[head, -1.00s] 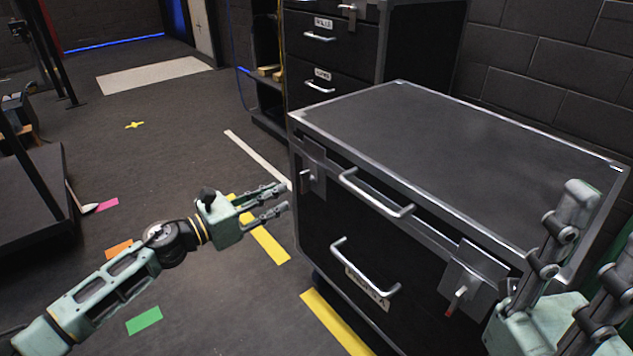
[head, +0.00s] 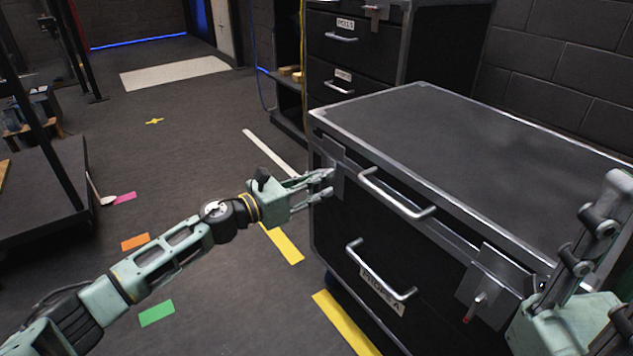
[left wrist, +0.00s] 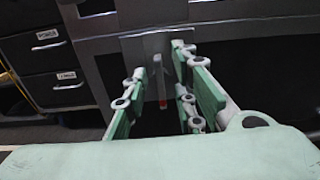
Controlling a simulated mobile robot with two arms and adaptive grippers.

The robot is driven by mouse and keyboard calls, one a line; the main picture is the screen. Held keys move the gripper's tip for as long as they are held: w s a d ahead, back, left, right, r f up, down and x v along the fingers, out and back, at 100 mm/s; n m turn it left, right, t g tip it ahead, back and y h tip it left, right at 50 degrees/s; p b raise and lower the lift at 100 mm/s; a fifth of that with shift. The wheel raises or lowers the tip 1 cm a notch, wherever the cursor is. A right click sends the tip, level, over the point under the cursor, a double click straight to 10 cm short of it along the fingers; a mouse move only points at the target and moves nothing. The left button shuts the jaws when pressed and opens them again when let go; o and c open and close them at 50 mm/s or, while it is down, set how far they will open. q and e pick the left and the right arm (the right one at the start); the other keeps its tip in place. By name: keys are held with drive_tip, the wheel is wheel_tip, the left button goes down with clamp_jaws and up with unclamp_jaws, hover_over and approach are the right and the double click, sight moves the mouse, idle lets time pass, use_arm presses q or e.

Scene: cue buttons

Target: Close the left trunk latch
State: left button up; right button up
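The trunk is a black case with metal edges; its lid (head: 470,130) is down. The left latch, a grey metal plate (head: 331,160) at the front left corner, is partly hidden by my left gripper (head: 327,184). In the left wrist view the latch plate (left wrist: 150,48) has a hanging lever with a red tip (left wrist: 162,104), seen between the spread fingers of my left gripper (left wrist: 160,85). Whether they touch it, I cannot tell. The right latch (head: 488,285) has a red-tipped lever pointing down and left. My right gripper (head: 605,260), cut by the right edge, is open and empty.
Two silver handles (head: 398,200) and a label (head: 382,290) are on the trunk's front. A dark drawer cabinet (head: 350,60) stands behind it. A dark platform (head: 45,200) stands at far left.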

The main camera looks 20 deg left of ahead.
use_arm(q)
drive_tip(key=shift+c, duration=0.5)
clamp_jaws()
